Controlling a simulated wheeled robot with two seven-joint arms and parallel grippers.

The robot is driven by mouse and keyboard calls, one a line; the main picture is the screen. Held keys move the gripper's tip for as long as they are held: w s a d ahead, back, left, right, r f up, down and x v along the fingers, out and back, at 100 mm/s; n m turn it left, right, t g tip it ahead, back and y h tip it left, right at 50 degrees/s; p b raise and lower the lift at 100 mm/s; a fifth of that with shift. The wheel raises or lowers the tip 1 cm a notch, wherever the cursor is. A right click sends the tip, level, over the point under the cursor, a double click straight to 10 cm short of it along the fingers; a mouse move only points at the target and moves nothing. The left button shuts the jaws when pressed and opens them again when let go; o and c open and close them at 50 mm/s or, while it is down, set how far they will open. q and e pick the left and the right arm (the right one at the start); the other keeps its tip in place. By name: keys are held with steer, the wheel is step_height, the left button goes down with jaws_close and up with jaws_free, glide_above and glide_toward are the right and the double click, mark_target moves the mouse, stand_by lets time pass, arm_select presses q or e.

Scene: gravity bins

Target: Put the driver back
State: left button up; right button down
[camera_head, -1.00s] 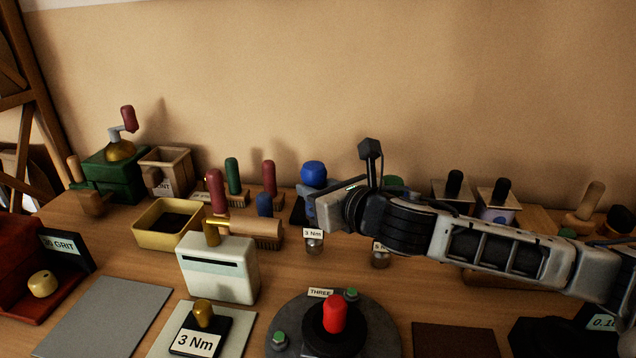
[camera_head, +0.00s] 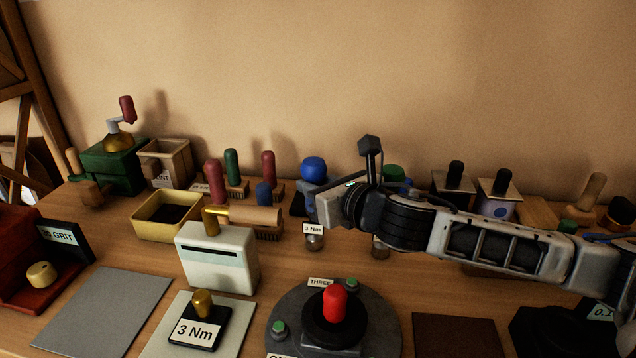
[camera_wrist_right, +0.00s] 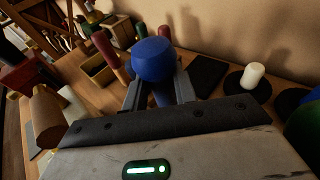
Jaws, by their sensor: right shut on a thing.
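A driver with a round blue knob (camera_head: 314,169) is held in my right gripper (camera_head: 318,203), at the back middle of the table. In the right wrist view the blue knob (camera_wrist_right: 153,60) rises between the two fingers (camera_wrist_right: 158,97), which are shut on it from both sides. The wrist hides most of its lower part in the head view. A "3 Nm" tag (camera_head: 313,228) and a small metal piece (camera_head: 314,243) show below the gripper; I cannot tell whether they belong to the driver. My left gripper is out of view.
A black square pad (camera_wrist_right: 207,74) lies beside the driver in the wrist view. A gold-knobbed "3 Nm" block (camera_head: 200,318), a white box (camera_head: 217,270) and a round base with a red knob (camera_head: 334,303) stand in front. Brushes and a yellow bin (camera_head: 166,236) are left.

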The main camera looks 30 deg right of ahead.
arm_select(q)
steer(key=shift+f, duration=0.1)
arm_select(e)
steer(key=shift+f, duration=0.1)
steer(key=c, duration=1)
jaws_free()
steer(key=shift+c, duration=0.2)
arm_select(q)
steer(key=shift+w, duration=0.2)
arm_select(e)
steer(key=shift+f, duration=0.1)
